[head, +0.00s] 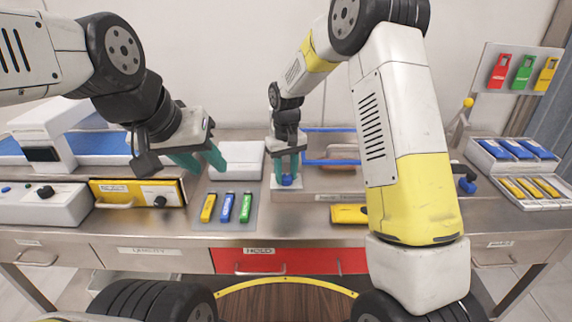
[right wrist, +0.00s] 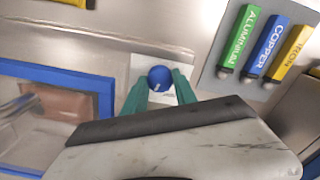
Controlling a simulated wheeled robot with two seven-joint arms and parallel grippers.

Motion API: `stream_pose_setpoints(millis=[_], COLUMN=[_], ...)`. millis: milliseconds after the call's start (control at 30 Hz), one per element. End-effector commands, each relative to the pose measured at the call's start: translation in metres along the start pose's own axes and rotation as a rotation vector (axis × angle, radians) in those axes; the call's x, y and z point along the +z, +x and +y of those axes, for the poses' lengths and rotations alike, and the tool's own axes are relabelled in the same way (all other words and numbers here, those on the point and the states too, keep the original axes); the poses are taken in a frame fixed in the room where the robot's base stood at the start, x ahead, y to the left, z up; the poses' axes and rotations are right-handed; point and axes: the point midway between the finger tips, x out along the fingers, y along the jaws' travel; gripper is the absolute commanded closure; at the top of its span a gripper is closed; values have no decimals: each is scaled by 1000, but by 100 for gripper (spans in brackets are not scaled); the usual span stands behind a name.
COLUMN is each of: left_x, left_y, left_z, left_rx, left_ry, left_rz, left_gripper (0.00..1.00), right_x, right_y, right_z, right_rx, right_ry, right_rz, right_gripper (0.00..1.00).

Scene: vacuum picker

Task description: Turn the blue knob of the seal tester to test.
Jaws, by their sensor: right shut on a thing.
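The blue knob (head: 288,180) sits on a small pale base (head: 287,195) at the front left of the seal tester, which has a blue-edged frame (head: 330,130). My right gripper (head: 287,168) points down over the base, its teal fingers closed on the blue knob. In the right wrist view the round blue knob (right wrist: 160,76) lies between the fingertips (right wrist: 160,88). It bears a small pale mark; the lettering beside it is too small to read. My left gripper (head: 200,160) is open and empty, above the bench at left.
A grey mat with yellow, blue and green bars (head: 228,207) lies left of the knob. A white box (head: 237,160) stands behind it. A yellow panel (head: 138,193) with a black knob is at left. Trays of blue and yellow bars (head: 515,150) are at right.

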Motion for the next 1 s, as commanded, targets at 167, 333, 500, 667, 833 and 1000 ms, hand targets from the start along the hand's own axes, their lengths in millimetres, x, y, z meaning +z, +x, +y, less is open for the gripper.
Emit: stream_pose_setpoints(millis=[167, 333, 500, 667, 833, 1000], left_x=[0, 0, 0, 0, 0, 0], left_y=[0, 0, 0, 0, 0, 0], left_z=[0, 0, 0, 0, 0, 0], left_rx=[0, 0, 0, 0, 0, 0], left_ry=[0, 0, 0, 0, 0, 0], left_rz=[0, 0, 0, 0, 0, 0], left_gripper=[64, 64, 64, 64, 64, 64], right_x=[0, 0, 0, 0, 0, 0], right_y=[-1, -1, -1, -1, -1, -1], right_z=[0, 0, 0, 0, 0, 0], right_rx=[0, 1, 0, 1, 0, 0], right_ry=[140, 244, 314, 349, 362, 363], right_rz=[1, 1, 1, 1, 2, 2], right_gripper=[100, 100, 100, 100, 100, 100])
